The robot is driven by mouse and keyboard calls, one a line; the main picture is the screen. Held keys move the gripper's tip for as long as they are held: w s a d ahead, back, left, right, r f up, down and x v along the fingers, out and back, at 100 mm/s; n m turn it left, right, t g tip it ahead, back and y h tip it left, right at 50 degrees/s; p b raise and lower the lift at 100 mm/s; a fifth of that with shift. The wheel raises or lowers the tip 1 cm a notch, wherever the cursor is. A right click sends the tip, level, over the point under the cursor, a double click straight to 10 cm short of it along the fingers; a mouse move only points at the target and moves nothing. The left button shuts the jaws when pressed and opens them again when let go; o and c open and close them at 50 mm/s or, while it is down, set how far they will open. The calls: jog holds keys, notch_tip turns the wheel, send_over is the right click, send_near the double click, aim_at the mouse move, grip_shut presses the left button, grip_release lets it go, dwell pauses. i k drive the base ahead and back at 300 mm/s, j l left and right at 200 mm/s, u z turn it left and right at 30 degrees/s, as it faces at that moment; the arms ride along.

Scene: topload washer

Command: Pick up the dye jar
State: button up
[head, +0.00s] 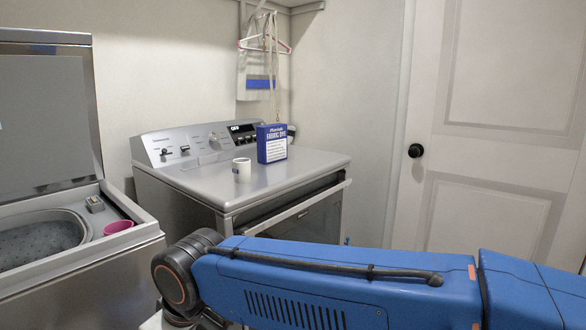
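A small white cylindrical jar (242,170) stands upright on the grey top of the closed machine (290,178), near its front left part. It looks like the dye jar; its label is too small to read. A blue box (272,144) with white lettering that seems to read "FABRIC DYE" stands upright behind it and to the right, apart from it. My blue arm crosses the lower right of the head view, in front of the machine and well short of the jar. My gripper is not visible.
An open topload washer (125,240) with its lid raised stands at the left. A pink cup (118,227) and a small grey item (95,204) sit on its rim. Hangers (265,45) hang at the back wall. A white door (490,130) is at the right.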

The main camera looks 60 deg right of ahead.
aim_at(241, 170)
jog(key=z, duration=1.3)
jog(key=l+z, duration=0.15)
jog(key=l, duration=1.45)
